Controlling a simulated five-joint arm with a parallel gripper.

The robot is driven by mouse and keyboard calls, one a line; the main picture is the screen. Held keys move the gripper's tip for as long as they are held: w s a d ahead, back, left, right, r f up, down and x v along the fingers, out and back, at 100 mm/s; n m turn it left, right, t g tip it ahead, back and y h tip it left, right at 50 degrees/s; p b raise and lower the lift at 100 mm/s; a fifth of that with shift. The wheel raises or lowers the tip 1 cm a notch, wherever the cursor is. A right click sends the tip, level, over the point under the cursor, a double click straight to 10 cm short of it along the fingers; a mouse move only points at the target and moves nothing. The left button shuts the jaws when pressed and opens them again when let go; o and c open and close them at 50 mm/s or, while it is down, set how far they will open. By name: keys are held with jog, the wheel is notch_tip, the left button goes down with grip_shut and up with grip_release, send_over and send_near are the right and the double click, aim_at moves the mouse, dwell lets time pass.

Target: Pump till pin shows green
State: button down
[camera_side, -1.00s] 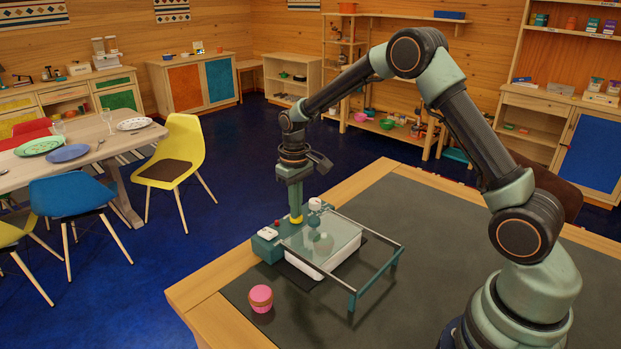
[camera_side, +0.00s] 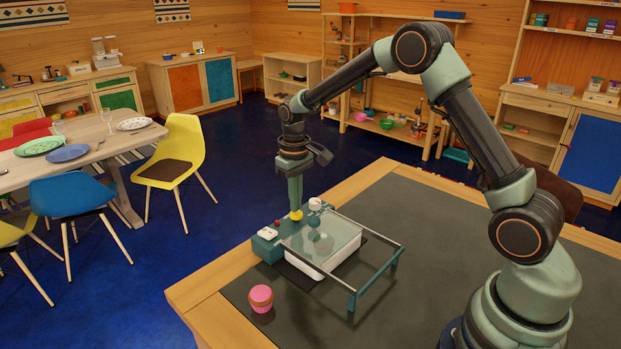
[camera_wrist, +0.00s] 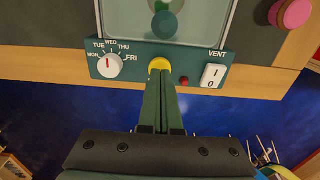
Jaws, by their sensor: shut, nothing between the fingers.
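The teal device (camera_side: 265,249) lies on the dark table mat, with a clear panel (camera_side: 335,236) over a white tray. Its front strip (camera_wrist: 139,49) shows in the wrist view. A yellow cap (camera_wrist: 160,64) sits at its middle, with a small red pin (camera_wrist: 184,81) just to the right; no green shows on the pin. My gripper (camera_wrist: 161,75) is shut and empty, its fingertips at the yellow cap. It points straight down over the cap (camera_side: 296,215) in the side view. Whether the tips touch the cap is hard to tell.
A white day dial (camera_wrist: 110,65) is left of the cap, its red mark near WED. A white VENT rocker (camera_wrist: 213,75) is on the right. The mat's right side is clear.

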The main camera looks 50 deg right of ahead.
aim_at(297, 214)
jog(key=shift+r, duration=2.45)
jog(key=shift+s+r, duration=0.1)
jog(key=shift+r, duration=0.15)
jog(key=s+a+r+t, duration=0.2)
jog(key=s+r+t, duration=0.1)
jog(key=s+r, duration=0.6)
jog(key=s+a+r+t, duration=0.2)
jog(key=s, duration=0.8)
jog(key=shift+s+t, duration=0.3)
jog(key=shift+s, duration=0.05)
jog(key=shift+w+r, duration=0.1)
jog(key=shift+r, duration=0.05)
